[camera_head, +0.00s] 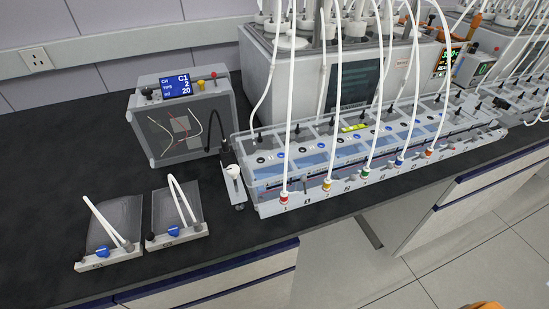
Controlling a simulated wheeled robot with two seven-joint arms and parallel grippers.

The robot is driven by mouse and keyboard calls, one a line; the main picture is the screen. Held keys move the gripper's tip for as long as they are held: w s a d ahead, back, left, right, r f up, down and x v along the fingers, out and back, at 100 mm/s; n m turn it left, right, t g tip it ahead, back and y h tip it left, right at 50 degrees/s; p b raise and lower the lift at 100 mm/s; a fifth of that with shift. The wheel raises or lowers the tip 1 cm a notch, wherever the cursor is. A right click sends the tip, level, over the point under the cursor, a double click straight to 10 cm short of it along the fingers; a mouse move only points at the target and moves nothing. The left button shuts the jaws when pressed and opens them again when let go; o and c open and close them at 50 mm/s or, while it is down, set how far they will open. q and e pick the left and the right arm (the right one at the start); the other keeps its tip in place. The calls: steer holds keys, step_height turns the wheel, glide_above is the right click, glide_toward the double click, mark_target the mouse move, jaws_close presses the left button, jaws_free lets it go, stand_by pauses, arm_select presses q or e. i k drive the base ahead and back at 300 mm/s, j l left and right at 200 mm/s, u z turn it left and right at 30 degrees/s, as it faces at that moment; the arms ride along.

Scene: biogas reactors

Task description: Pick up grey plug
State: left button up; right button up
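I cannot tell for certain which part is the grey plug. A pale grey-white piece (234,171) stands upright in a small dark holder at the left end of the long port panel (268,208). Several white tubes end in coloured plugs along the panel's front: a red plug (284,200), a yellow plug (327,185), a green plug (366,173), a blue plug (399,161) and an orange plug (429,153).
Two clear bags with blue valves, the left bag (123,214) and right bag (193,201), lie on the dark bench (60,170). A box with a blue display (177,87) stands behind them. Reactors with many tubes fill the back right.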

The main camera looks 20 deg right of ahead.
mark_target(197, 224)
steer(key=j+z, duration=0.4)
steer(key=k+j+z, duration=0.1)
steer(key=j+z, duration=0.25)
steer(key=k+j+z, duration=0.15)
steer(key=j+z, duration=0.25)
steer(key=l, duration=0.1)
